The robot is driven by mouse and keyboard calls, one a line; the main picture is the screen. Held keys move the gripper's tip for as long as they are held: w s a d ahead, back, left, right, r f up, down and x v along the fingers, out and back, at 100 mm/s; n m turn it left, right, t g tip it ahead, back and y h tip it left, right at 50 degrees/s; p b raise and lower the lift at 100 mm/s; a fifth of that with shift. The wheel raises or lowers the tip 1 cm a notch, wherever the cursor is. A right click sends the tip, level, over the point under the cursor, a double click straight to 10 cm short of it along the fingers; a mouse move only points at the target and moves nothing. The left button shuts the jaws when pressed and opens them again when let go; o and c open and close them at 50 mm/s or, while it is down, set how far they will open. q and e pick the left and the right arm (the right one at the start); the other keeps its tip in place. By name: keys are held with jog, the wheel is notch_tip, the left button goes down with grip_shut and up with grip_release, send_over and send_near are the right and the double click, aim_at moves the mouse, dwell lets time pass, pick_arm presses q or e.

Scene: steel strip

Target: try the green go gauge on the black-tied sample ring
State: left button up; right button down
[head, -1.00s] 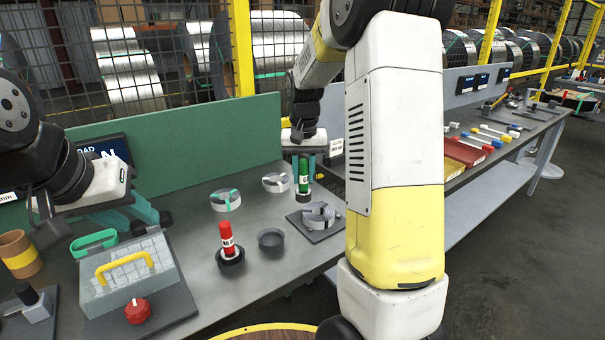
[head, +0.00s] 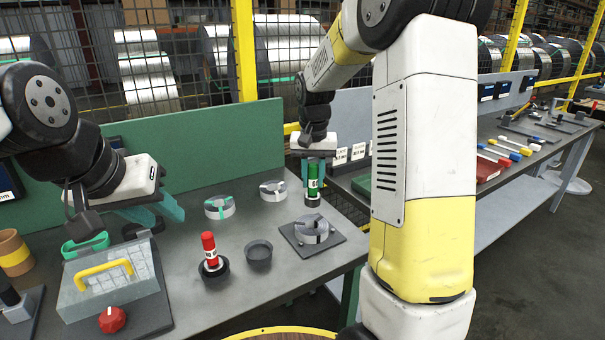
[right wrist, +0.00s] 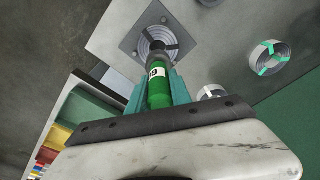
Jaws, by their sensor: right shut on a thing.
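My right gripper (head: 314,168) is shut on the green go gauge (head: 313,184) and holds it upright, its dark lower end pointing down. A silvery sample ring with dark ties (head: 312,231) lies on a dark square plate (head: 335,246). In the head view the gauge hangs just above this ring in the picture. In the right wrist view the green gauge (right wrist: 159,88) points towards the ring (right wrist: 152,35) and its tip overlaps the ring's middle; I cannot tell the height gap. My left gripper (head: 155,210) is empty, its teal fingers apart, above the left of the bench.
A green-tied ring (head: 219,207) and another ring (head: 273,190) lie behind on the bench. A red gauge (head: 209,246) stands in a dark cup beside an empty cup (head: 258,252). A box with a yellow handle (head: 104,268) and a red knob (head: 112,320) are at left.

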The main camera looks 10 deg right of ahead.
aim_at(312, 197)
jog(key=shift+f, duration=3)
jog(key=shift+f, duration=0.7)
dwell(1.1)
jog(key=shift+r, duration=3.5)
jog(key=shift+s, duration=0.1)
